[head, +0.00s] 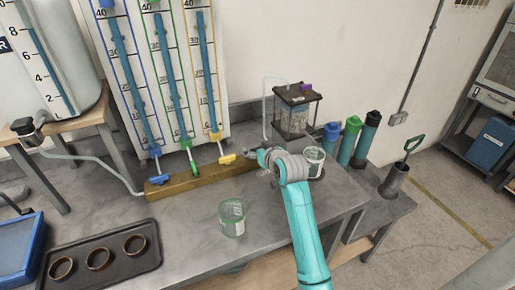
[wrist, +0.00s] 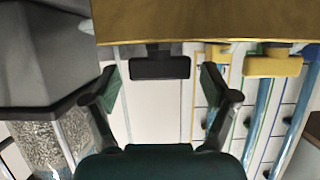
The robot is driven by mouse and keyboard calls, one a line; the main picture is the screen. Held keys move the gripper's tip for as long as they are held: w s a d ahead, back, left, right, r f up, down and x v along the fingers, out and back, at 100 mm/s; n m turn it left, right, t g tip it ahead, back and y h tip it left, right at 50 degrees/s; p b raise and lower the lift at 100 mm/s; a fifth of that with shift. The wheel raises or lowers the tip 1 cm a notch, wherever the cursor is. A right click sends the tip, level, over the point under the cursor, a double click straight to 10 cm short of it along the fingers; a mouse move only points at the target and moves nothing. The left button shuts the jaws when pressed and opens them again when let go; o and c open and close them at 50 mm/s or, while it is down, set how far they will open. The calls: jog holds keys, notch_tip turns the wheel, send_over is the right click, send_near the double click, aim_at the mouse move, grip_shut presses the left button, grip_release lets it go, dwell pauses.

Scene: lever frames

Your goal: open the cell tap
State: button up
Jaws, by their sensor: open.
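A black tap handle (wrist: 160,67) shows in the wrist view on a short stem at the edge of the wooden block (wrist: 200,22). It is a bar lying along that edge. My gripper (wrist: 160,88) is open, with one finger on each side of the black handle and visible gaps between. In the head view my gripper (head: 256,154) is at the right end of the wooden block (head: 200,178), in front of the cell (head: 294,112), a clear box with dark plates. The black handle cannot be made out there. The cell's gravel (wrist: 42,145) shows in the wrist view.
Blue (head: 155,153), green (head: 187,145) and yellow (head: 227,158) taps stand left of my gripper, below the graduated tubes. A clear beaker (head: 232,218) stands on the bench in front. Capped bottles (head: 349,140) stand to the right. A dark tray (head: 100,262) lies front left.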

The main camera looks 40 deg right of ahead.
jog(key=shift+w+f, duration=0.15)
jog(key=shift+w, duration=0.1)
jog(key=c, duration=1.2)
jog(key=shift+o, duration=0.2)
jog(key=shift+d, duration=0.1)
jog(key=shift+n+y, duration=0.3)
jog(key=shift+y, duration=0.1)
jog(key=shift+d+n+y, duration=0.1)
jog(key=shift+n+y, duration=0.8)
jog(key=shift+y, duration=0.1)
jog(key=shift+n+y, duration=2.2)
jog(key=shift+y, duration=0.4)
